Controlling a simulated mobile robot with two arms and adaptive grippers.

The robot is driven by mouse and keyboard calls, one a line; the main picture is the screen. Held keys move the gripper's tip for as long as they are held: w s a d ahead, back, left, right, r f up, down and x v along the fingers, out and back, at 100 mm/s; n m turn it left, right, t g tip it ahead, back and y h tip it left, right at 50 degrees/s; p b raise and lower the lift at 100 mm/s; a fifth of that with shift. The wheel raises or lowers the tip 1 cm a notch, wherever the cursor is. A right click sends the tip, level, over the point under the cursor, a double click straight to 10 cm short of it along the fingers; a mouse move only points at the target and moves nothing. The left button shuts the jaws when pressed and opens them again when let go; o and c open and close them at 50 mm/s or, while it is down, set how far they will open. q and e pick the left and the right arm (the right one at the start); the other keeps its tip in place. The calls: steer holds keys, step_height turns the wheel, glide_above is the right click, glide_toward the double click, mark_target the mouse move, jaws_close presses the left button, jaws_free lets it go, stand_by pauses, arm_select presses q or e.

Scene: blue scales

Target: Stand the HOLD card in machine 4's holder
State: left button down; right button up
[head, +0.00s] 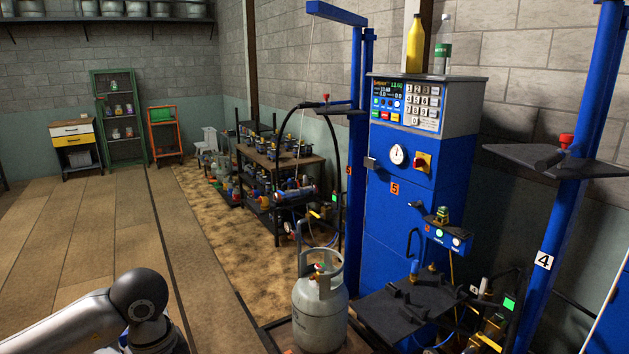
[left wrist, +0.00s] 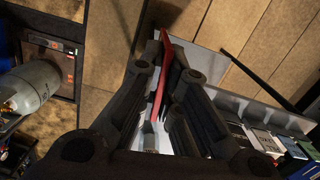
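In the left wrist view my left gripper (left wrist: 172,85) has its dark fingers closed around a thin red card (left wrist: 164,65), seen nearly edge-on. Its lettering cannot be read from here. In the head view my left arm comes in at the bottom left, and its fingers and the card are out of frame. A blue post with a white "4" label (head: 543,260) stands at the right, with a dark shelf (head: 545,160) carrying a red knob. Machine 4's body is mostly cut off at the right edge, and I cannot make out its card holder. My right gripper is not in view.
The blue machine 5 (head: 405,185) stands in the middle, with a grey gas cylinder (head: 320,305) in front. The cylinder also shows in the left wrist view (left wrist: 28,88). A pale tray (left wrist: 250,108) with several small boxes lies below the gripper. The left floor is clear.

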arm_select(q)
steer(key=s+d+m, duration=0.3)
steer(key=s+m, duration=0.2)
steer(key=m, duration=0.2)
steer(key=shift+s+f+m+g+y, duration=0.15)
steer(key=shift+s+m+g+y, duration=0.15)
steer(key=shift+m, duration=0.1)
steer(key=shift+w, duration=0.1)
